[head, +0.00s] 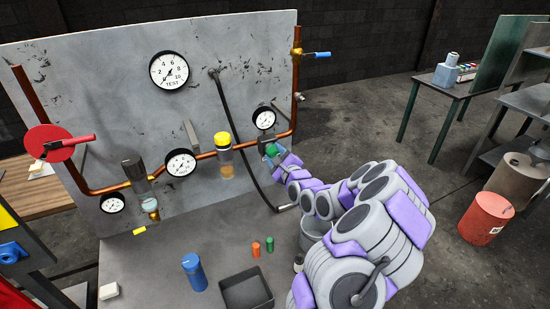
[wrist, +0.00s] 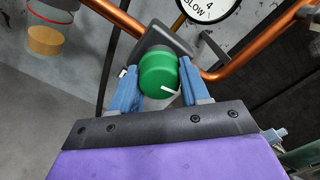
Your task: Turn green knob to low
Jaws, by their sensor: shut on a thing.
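The green knob (wrist: 158,74) sits on a dark mount on the copper pipe, and a white pointer mark shows on its lower right edge in the wrist view. The knob also shows in the head view (head: 271,150), below a small gauge. My gripper (wrist: 160,85) has its two blue fingers on either side of the knob and is shut on it. In the head view my gripper (head: 277,155) reaches the pipe from the lower right. Setting labels around the knob are not readable.
A grey panel (head: 110,75) stands behind the copper pipe. A yellow-capped glass filter (head: 223,155) is left of the knob, and a black hose (head: 238,135) hangs between them. A black tray (head: 246,290) and blue bottle (head: 194,272) stand on the bench below.

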